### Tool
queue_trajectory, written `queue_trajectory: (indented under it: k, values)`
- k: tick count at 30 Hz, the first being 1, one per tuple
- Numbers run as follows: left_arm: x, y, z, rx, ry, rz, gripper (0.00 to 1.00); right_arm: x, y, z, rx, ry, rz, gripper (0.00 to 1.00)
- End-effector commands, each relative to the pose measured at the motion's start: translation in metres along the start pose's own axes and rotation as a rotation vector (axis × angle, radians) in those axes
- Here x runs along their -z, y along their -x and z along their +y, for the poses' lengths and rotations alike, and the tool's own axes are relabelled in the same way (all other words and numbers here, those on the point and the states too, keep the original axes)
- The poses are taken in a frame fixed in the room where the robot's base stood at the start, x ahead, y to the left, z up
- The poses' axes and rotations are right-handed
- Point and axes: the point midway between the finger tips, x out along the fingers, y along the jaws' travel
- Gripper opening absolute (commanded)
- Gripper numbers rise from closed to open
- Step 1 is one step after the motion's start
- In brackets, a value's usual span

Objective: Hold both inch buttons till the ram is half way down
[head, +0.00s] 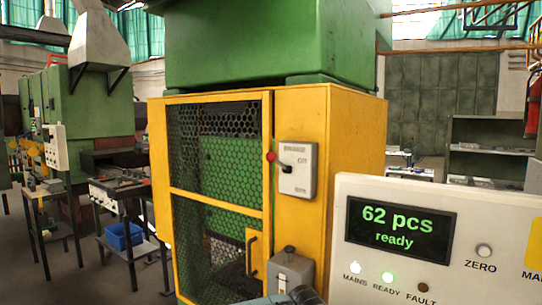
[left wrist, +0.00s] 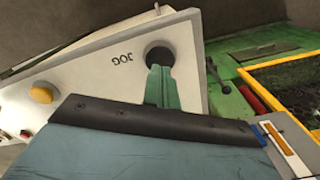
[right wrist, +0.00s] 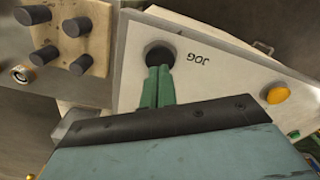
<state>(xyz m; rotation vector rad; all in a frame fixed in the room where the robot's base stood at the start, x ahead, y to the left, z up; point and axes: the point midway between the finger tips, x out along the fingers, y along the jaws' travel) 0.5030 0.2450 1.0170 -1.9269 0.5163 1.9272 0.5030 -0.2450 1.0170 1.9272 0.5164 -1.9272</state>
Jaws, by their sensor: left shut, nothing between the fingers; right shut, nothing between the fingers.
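In the left wrist view a black round button (left wrist: 160,55) sits on a pale panel marked JOG. My left gripper (left wrist: 158,72) is shut and empty, its green fingertips at the button's lower edge. In the right wrist view another black button (right wrist: 158,54) sits beside a JOG label. My right gripper (right wrist: 159,72) is shut and empty, its fingertips at that button. I cannot tell how far either button is pressed. In the head view the press (head: 350,130) has a green top and a yellow mesh guard (head: 215,195). I cannot make out the ram's height behind the mesh.
Yellow buttons show on the panel in the left wrist view (left wrist: 41,95) and right wrist view (right wrist: 278,94). Several black knobs (right wrist: 77,27) stand left of my right gripper.

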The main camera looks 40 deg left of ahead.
Motion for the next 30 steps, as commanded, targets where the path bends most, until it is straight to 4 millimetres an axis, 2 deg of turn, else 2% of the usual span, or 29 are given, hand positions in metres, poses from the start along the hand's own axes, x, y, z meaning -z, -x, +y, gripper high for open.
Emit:
queue_trajectory:
  k: [30]
  values:
    - [0.000,0.067,0.000,-0.001,0.001,0.000,0.00,0.000,0.081,0.000,0.000,0.000,0.000,0.00]
